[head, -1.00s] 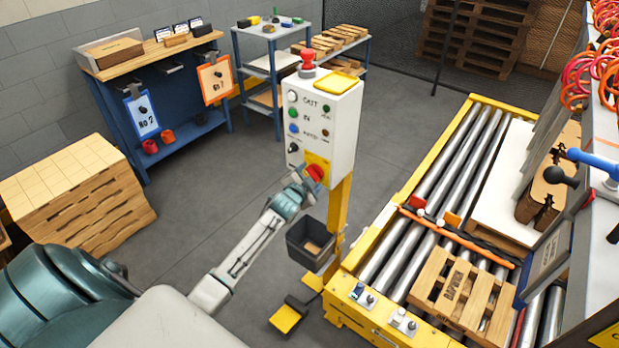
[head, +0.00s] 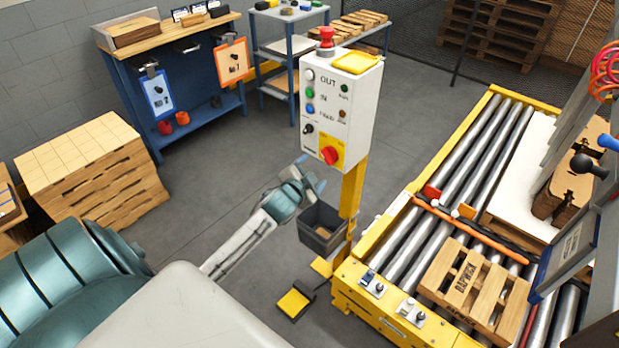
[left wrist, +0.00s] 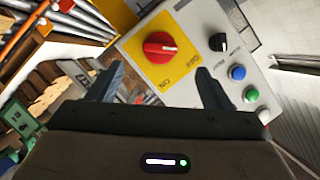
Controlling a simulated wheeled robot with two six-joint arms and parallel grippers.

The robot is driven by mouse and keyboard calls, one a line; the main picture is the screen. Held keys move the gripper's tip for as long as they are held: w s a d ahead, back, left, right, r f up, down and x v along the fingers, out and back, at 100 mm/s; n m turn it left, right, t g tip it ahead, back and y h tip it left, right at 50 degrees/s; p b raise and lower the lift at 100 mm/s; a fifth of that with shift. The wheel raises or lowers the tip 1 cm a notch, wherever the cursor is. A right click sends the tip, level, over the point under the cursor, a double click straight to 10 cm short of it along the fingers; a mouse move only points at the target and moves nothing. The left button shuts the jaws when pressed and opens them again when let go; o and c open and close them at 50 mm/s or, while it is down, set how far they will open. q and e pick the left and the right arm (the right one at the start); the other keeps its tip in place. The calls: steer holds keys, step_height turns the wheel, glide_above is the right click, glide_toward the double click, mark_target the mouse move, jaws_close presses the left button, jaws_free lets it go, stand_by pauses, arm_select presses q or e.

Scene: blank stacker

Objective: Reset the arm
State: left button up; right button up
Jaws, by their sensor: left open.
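My left gripper (head: 313,173) is open and empty in the head view, just below and left of the white control box (head: 312,125). It is apart from the red rotary knob (head: 328,156) on the box's yellow plate. In the left wrist view the open fingers (left wrist: 160,82) point at the panel, with the red knob (left wrist: 160,44) beyond the gap between them. A black selector (left wrist: 218,42), a blue button (left wrist: 237,73) and a green button (left wrist: 251,95) lie to its right. My right gripper is not in view.
The box stands on a yellow post (head: 351,190) with a dark bin (head: 322,238) and a yellow pedal (head: 294,303) below. A roller conveyor (head: 425,235) with a wooden pallet (head: 474,285) is at right. Stacked boards (head: 95,185) stand at left. Floor between is clear.

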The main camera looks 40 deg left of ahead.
arm_select(q)
steer(key=shift+v, duration=0.8)
steer(key=shift+f, duration=0.1)
steer(key=s+f+n+g+b, duration=0.15)
steer(key=s+f, duration=0.35)
steer(key=f, duration=0.7)
steer(key=s+f+n+g+p, duration=0.1)
steer(key=s+f+g, duration=0.3)
steer(key=f, duration=0.8)
steer(key=s+f+n+g+b, duration=0.1)
steer(key=s+f, duration=0.5)
steer(key=f, duration=0.7)
steer(key=s+d+f+n+g, duration=0.1)
steer(key=s+d+f+g, duration=0.1)
steer(key=s+f, duration=0.5)
steer(key=s+d+f+n+g+h, duration=0.1)
steer(key=s+d+f, duration=0.3)
steer(key=s, duration=1.3)
steer(key=s+d+f+n+g+h+b, duration=0.1)
steer(key=s+d+f+g, duration=0.2)
steer(key=s+f, duration=0.7)
steer(key=shift+s+g, duration=0.35)
steer(key=shift+s, duration=0.6)
